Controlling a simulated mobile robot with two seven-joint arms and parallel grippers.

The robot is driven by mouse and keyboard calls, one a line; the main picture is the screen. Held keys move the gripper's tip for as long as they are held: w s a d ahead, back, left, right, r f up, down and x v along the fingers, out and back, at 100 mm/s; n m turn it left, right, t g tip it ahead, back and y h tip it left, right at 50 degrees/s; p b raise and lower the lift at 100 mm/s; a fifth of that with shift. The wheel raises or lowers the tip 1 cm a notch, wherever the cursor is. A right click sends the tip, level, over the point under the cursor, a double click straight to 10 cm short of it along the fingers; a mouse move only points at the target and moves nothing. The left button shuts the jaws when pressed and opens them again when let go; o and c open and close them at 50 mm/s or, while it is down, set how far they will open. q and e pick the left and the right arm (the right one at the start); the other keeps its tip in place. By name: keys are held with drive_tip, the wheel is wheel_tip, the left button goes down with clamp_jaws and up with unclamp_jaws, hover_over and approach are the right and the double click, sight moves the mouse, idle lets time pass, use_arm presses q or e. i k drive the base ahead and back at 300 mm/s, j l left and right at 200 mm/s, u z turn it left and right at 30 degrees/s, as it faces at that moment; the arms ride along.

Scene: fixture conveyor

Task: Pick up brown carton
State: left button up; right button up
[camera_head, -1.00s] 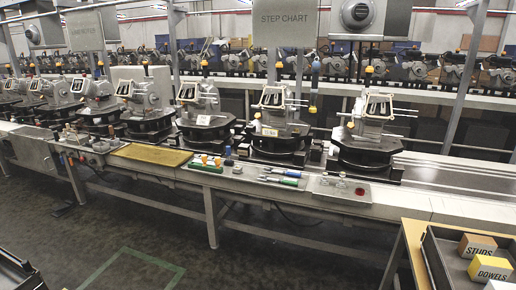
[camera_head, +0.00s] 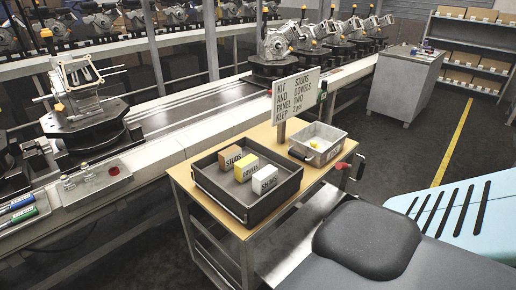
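The brown carton (camera_head: 230,157), marked STUDS, stands at the back left inside a black tray (camera_head: 243,209) on a wooden-topped table. A yellow carton (camera_head: 246,167) stands close in front of it to the right. A white carton (camera_head: 265,179) stands further right, near the tray's front wall. The yellow carton may hide a little of the brown carton's right side. Neither of my grippers shows in the head view.
A grey metal bin (camera_head: 317,146) with something yellow inside and a sign (camera_head: 296,97) stand behind the tray. A conveyor (camera_head: 195,112) with fixtures runs behind. A dark padded shape (camera_head: 368,238) and a light blue slotted panel (camera_head: 470,212) fill the lower right.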

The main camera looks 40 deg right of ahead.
sight(227, 157)
drive_tip(key=i+j+z, duration=0.1)
drive_tip(key=z, duration=0.3)
drive_tip(key=i+j+z, duration=0.1)
drive_tip(key=z, duration=0.35)
drive_tip(key=i+j+z, duration=0.1)
drive_tip(key=j+z, duration=0.15)
drive_tip(key=z, duration=0.15)
drive_tip(key=i+j+z, duration=0.1)
drive_tip(key=z, duration=0.25)
drive_tip(key=j+z, duration=0.35)
drive_tip(key=i+j+z, duration=0.1)
drive_tip(key=z, duration=0.3)
drive_tip(key=j+z, duration=0.45)
drive_tip(key=i+j, duration=0.05)
drive_tip(key=j, duration=0.1)
